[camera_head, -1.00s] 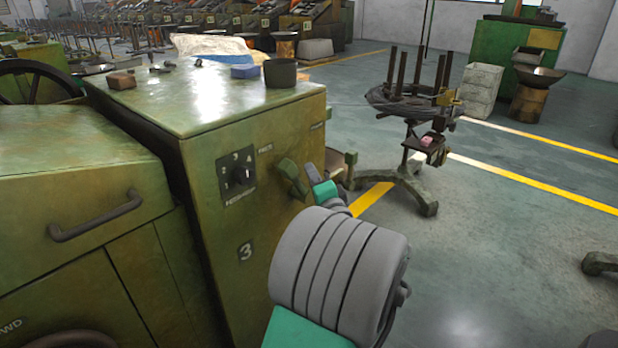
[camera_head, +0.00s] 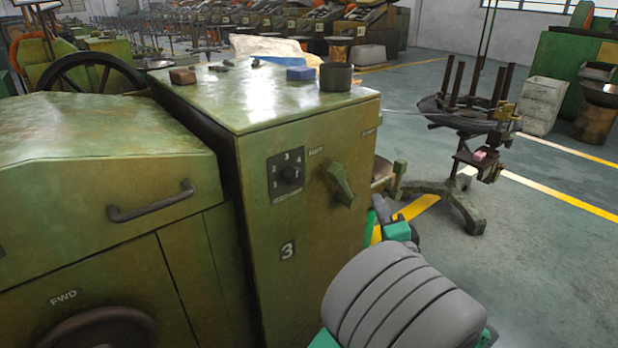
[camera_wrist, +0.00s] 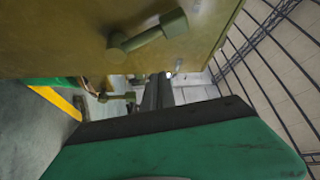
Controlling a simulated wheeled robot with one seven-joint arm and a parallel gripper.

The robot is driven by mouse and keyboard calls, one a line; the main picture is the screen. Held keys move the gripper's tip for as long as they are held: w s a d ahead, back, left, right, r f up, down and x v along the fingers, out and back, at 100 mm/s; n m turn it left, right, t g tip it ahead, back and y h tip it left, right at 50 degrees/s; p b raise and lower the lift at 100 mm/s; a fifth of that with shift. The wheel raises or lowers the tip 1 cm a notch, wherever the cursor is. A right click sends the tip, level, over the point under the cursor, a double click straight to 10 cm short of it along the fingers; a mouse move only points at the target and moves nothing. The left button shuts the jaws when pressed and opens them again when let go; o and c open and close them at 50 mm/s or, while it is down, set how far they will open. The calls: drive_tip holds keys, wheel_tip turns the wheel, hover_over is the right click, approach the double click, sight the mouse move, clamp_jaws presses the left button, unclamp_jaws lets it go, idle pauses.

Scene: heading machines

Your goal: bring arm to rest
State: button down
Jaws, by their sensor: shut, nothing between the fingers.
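My gripper (camera_wrist: 158,88) shows in the wrist view as a green housing with dark fingers together and nothing between them. In the head view my gripper (camera_head: 379,207) is partly hidden behind my grey arm link, just right of the green machine cabinet (camera_head: 312,250). The cabinet's lever handle (camera_head: 341,184) is on its front panel, up and left of my gripper. The same handle (camera_wrist: 150,36) shows near the top of the wrist view. I see no contact between the gripper and the cabinet.
A dark cup (camera_head: 336,78), a blue block (camera_head: 300,73) and a brown block (camera_head: 183,76) stand on top. A wire stand (camera_head: 470,125) is behind on the right. Open floor (camera_head: 560,270) lies at the right.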

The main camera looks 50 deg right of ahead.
drive_tip(key=w+a+n+g+y+p, duration=0.1)
drive_tip(key=w+a+n+y+p, duration=0.2)
drive_tip(key=w+a+p, duration=0.2)
drive_tip(key=w+a+f+n+g+y+p, duration=0.1)
drive_tip(key=w+a+n+g+y+p, duration=0.1)
drive_tip(key=w+a+n+y+p, duration=0.1)
drive_tip(key=w+a+n+g+y+p, duration=0.1)
drive_tip(key=w+a+n+y+p, duration=0.2)
drive_tip(key=w+a+y+p, duration=0.2)
drive_tip(key=shift+w+a+f+g+p, duration=0.1)
drive_tip(key=shift+w+a+p, duration=0.2)
drive_tip(key=shift+a+p, duration=0.25)
drive_tip(key=shift+w+a+g+p, duration=0.1)
drive_tip(key=shift+w+a+p, duration=0.2)
drive_tip(key=shift+a+p, duration=0.25)
drive_tip(key=shift+w+a+f+g+p, duration=0.1)
drive_tip(key=shift+w+a+p, duration=0.2)
drive_tip(key=shift+a+p, duration=0.25)
drive_tip(key=s+a+r+n+g+p, duration=0.3)
drive_tip(key=a+r+n+p, duration=0.3)
drive_tip(key=a, duration=0.7)
drive_tip(key=s+a+r+n+g+y+p, duration=0.1)
drive_tip(key=s+a+r+n+g+p, duration=0.2)
drive_tip(key=a+r+n+p, duration=0.4)
drive_tip(key=a+r+g+p, duration=0.1)
drive_tip(key=a+r+p, duration=0.2)
drive_tip(key=a+r, duration=0.3)
drive_tip(key=shift+s+a+r+n+g, duration=0.15)
drive_tip(key=shift+s+r+n+g, duration=0.2)
drive_tip(key=shift+r, duration=0.45)
